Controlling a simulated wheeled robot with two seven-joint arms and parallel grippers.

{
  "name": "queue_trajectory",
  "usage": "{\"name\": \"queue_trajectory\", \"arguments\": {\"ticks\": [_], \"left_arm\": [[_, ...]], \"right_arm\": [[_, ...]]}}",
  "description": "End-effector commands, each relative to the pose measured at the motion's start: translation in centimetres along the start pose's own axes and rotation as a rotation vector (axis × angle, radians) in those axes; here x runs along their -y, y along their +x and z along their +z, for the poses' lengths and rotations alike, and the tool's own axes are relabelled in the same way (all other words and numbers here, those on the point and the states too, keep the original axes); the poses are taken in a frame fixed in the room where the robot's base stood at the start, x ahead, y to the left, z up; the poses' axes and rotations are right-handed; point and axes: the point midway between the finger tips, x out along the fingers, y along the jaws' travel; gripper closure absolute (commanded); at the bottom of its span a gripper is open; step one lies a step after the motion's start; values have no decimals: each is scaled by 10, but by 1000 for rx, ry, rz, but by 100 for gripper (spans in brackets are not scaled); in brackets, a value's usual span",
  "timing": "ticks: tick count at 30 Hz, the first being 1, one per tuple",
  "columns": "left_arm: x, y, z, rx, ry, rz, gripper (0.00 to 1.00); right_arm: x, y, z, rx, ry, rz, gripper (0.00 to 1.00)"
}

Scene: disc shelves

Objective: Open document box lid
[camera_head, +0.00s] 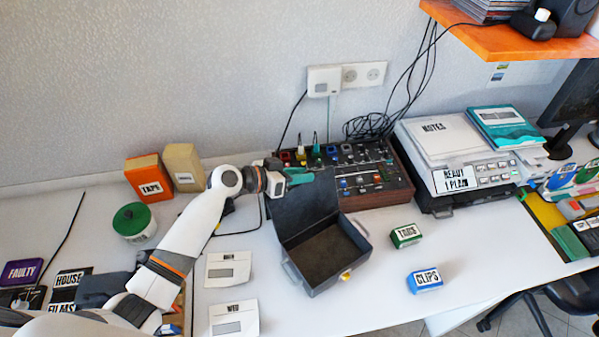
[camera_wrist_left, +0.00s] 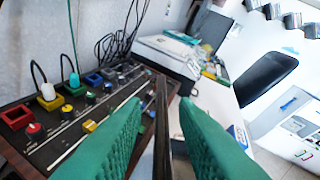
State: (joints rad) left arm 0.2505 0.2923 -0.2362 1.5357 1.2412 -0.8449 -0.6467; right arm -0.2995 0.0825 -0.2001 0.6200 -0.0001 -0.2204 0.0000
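The document box (camera_head: 322,283) is a dark grey case on the white table, with a yellow latch at its front. Its lid (camera_head: 305,209) is raised and leans back, so the brown inside shows. My left gripper (camera_head: 300,177) has green fingers and is at the lid's upper edge. In the left wrist view, the fingers of the gripper (camera_wrist_left: 160,112) are apart, and the lid (camera_wrist_left: 161,125) shows as a thin dark edge between them. I see gaps beside that edge. My right gripper is not in view.
A control panel with knobs (camera_head: 362,181) stands right behind the lid. Small boxes labelled TOOLS (camera_head: 406,236) and CLIPS (camera_head: 425,280) lie to the right. The table's front right is clear.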

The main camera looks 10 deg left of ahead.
Motion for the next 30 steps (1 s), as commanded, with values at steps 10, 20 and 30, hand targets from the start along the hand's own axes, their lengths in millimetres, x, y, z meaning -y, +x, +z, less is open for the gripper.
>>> {"name": "queue_trajectory", "arguments": {"ticks": [10,20,30], "left_arm": [[0,1,0,0,1,1,87],[0,1,0,0,0,1,100],[0,1,0,-1,0,1,100]], "right_arm": [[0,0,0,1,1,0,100],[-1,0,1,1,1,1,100],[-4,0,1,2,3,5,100]]}}
